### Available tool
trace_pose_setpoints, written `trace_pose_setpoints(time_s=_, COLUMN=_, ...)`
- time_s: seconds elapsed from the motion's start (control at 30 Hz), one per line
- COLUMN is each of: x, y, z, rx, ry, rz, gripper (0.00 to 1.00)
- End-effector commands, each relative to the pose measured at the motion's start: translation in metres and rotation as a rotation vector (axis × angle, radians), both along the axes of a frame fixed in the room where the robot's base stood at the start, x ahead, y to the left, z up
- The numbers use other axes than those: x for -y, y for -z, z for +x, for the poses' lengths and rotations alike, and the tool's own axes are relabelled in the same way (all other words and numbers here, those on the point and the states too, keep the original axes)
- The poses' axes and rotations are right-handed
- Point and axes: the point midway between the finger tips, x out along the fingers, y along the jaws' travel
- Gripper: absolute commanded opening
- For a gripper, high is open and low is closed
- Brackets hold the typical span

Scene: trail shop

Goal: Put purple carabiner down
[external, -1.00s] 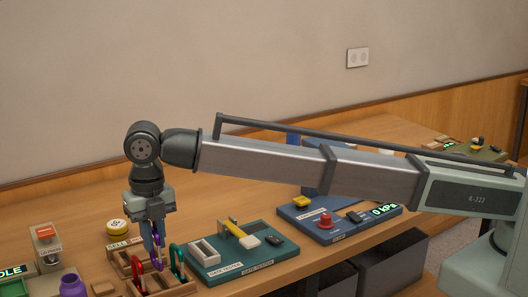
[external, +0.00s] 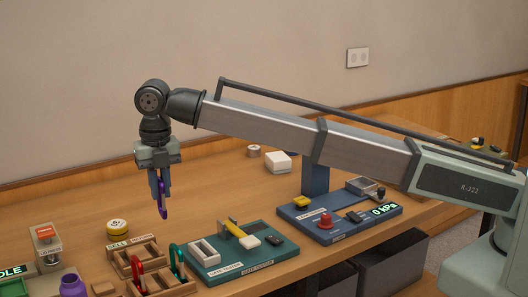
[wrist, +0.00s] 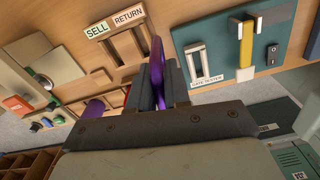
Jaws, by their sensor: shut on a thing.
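My gripper (external: 158,180) is shut on the purple carabiner (external: 163,200), which hangs upright below the fingers in the air. In the wrist view the purple carabiner (wrist: 159,62) stands between my gripper's fingers (wrist: 160,85). Below it on the bench is a wooden tray (external: 150,262) with compartments and a sign reading SELL and RETURN (wrist: 115,22). A red carabiner (external: 137,270) and a green carabiner (external: 176,258) stand in the near part of the tray. The far compartments look empty.
A teal gate tester board (external: 275,255) stands right of the tray, and a blue gauge board (external: 335,230) lies beyond it.

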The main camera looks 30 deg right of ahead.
Motion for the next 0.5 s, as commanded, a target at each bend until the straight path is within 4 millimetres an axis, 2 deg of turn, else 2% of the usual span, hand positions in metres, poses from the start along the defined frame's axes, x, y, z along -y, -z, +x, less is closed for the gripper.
trace_pose_setpoints(time_s=0.03, x=0.015, y=0.000, z=0.020, rx=0.000, ry=0.029, rz=0.000, gripper=0.00)
trace_pose_setpoints(time_s=0.1, x=0.033, y=0.000, z=0.043, rx=0.000, ry=0.062, rz=0.000, gripper=0.00)
trace_pose_setpoints(time_s=0.27, x=0.076, y=0.001, z=0.093, rx=-0.001, ry=0.138, rz=-0.001, gripper=0.00)
trace_pose_setpoints(time_s=0.5, x=0.149, y=0.001, z=0.163, rx=-0.001, ry=0.254, rz=-0.002, gripper=0.00)
